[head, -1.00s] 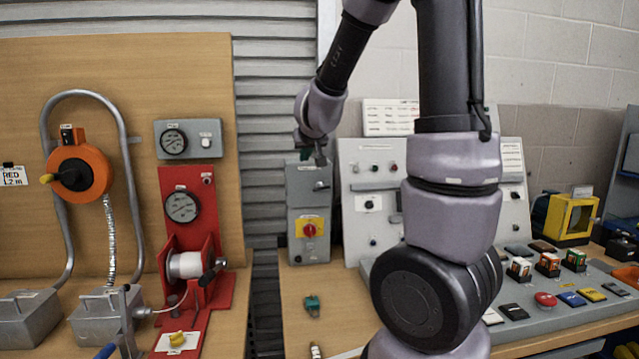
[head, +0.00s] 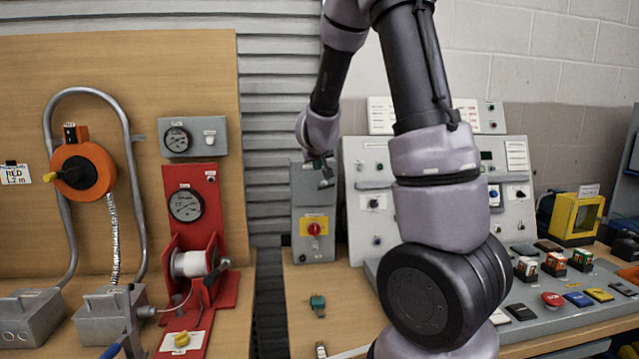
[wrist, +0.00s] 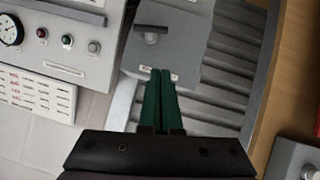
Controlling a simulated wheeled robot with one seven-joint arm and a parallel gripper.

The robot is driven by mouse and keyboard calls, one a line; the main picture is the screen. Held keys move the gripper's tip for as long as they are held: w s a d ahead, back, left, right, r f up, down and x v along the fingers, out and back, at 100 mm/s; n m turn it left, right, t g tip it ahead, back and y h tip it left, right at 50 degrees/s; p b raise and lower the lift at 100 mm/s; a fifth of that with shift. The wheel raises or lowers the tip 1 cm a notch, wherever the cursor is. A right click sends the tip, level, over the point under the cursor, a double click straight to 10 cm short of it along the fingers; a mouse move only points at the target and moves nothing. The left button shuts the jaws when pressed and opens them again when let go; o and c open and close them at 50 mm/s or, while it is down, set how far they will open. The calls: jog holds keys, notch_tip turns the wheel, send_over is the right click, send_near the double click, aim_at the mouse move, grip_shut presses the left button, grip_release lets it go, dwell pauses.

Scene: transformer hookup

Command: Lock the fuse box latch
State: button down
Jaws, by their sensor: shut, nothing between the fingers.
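The fuse box (head: 305,248) is a tall grey box on the bench in the head view, with a red rotary switch (head: 314,229) on a yellow plate. Its upper front shows in the wrist view (wrist: 180,50). A small grey latch handle (wrist: 152,37) sticks out there, lying sideways in the picture. In the head view my gripper hides the latch area. My gripper (wrist: 162,72) has green fingers pressed together, empty. In the wrist view its tips overlap a small white label near the box's edge, a little apart from the handle. I cannot tell whether they touch the box.
A sloped grey control panel (head: 357,235) stands close to the right of the fuse box. A small green part (head: 317,303) lies on the bench in front. A red winch stand (head: 198,215) is to the left, beyond a gap showing slatted shutter (head: 268,200).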

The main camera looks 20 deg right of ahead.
aim_at(325, 188)
jog(key=w+d+f, duration=0.2)
jog(key=w+f, duration=0.2)
jog(key=f, duration=0.2)
jog(key=shift+w+d+f, duration=0.2)
jog(key=shift+w+f, duration=0.15)
jog(key=shift+w, duration=0.05)
jog(key=shift+a+f+n+h, duration=0.3)
jog(key=shift+n+h, duration=0.4)
jog(key=shift+h, duration=0.1)
jog(key=shift+a+f+n+t+h, duration=0.1)
jog(key=shift+f+n+t+h, duration=0.1)
jog(key=shift+f+n+h, duration=0.75)
jog(key=shift+f+n+t+h, duration=0.2)
jog(key=shift+f+n+h, duration=0.1)
jog(key=shift+n+h, duration=1.2)
jog(key=shift+a+f+n+t+h, duration=0.1)
jog(key=shift+f+n+t+h, duration=0.1)
jog(key=shift+f+n+h, duration=0.75)
jog(key=shift+d+r+n, duration=0.1)
jog(key=shift+r+n, duration=0.15)
jog(key=shift+n, duration=0.25)
jog(key=shift+d+f, duration=0.15)
jog(key=shift+f, duration=0.05)
dwell(1.0)
